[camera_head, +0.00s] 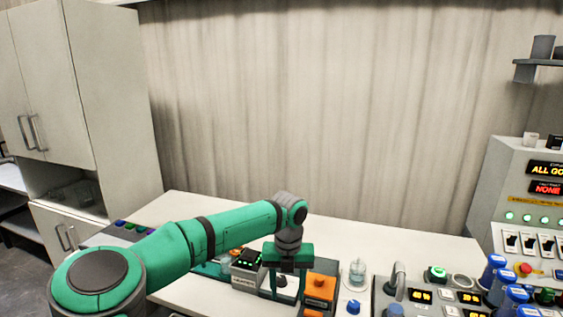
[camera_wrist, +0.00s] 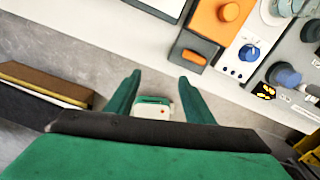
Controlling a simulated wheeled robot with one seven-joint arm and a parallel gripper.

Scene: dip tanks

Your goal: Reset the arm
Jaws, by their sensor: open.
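My green arm reaches from the lower left over the white bench in the head view. My gripper (camera_head: 286,285) hangs at its end, over the bench's front part, beside an orange-topped device. In the wrist view my gripper (camera_wrist: 156,95) shows two green fingers spread apart, with nothing held between them. Below and between the fingers is a small white and green object (camera_wrist: 153,107), which looks lower down and apart from them.
A tall cabinet (camera_head: 85,90) stands left. The bench's back strip (camera_head: 370,236) is clear.

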